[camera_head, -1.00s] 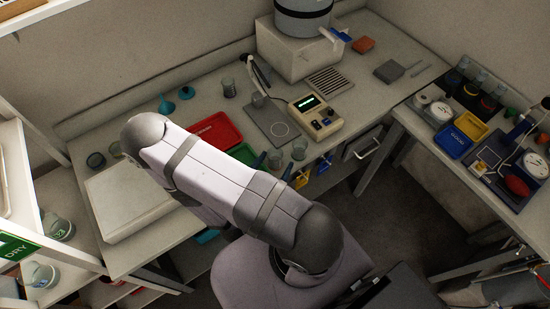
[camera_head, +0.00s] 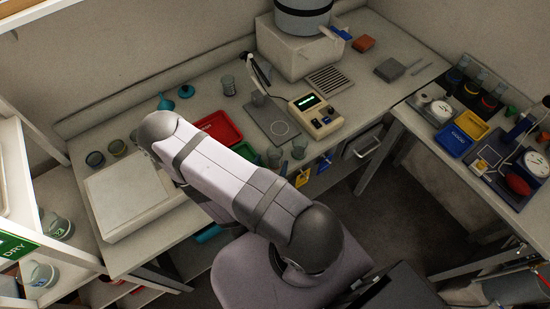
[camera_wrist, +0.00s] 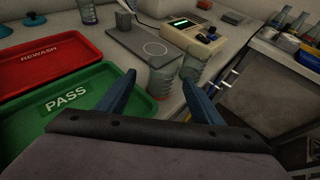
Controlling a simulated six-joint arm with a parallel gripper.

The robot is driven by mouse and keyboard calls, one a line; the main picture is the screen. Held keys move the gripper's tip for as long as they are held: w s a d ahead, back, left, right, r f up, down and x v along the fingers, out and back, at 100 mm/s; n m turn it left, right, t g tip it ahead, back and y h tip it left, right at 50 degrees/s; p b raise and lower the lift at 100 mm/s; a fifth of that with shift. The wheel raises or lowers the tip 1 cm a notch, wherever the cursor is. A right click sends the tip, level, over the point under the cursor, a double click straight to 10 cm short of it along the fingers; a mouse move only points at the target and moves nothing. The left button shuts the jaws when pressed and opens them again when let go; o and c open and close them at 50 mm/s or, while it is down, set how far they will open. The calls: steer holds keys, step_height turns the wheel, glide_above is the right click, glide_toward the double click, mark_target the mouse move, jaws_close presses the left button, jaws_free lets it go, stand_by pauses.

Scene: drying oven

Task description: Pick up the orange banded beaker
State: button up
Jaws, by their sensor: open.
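My gripper (camera_wrist: 160,78) is open, with its two blue fingers apart, in the wrist view. A clear beaker (camera_wrist: 160,80) shows between the fingertips, beyond them and not held. A second clear beaker (camera_wrist: 191,68) stands just right of it, by the bench edge.
A green PASS tray (camera_wrist: 30,117) and a red REWASH tray (camera_wrist: 82,68) lie left of my gripper. An instrument with a lit display (camera_head: 316,113) and a grey plate (camera_head: 262,112) stand behind. A white box-like device (camera_head: 125,195) is at left.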

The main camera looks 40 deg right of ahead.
mark_target(273, 161)
steer(key=shift+d, duration=0.1)
steer(key=shift+w+d+f+b, duration=0.3)
steer(key=shift+d+f+b, duration=0.05)
steer(key=shift+d+f, duration=0.1)
steer(key=shift+b+x, duration=0.45)
steer(key=shift+x, duration=1.4)
steer(key=c, duration=1.2)
steer(key=shift+r, duration=0.35)
steer(key=shift+r+b, duration=0.5)
steer(key=shift+r, duration=1.6)
steer(key=shift+r+p, duration=2.15)
steer(key=shift+r, duration=0.35)
steer(key=shift+r, duration=0.1)
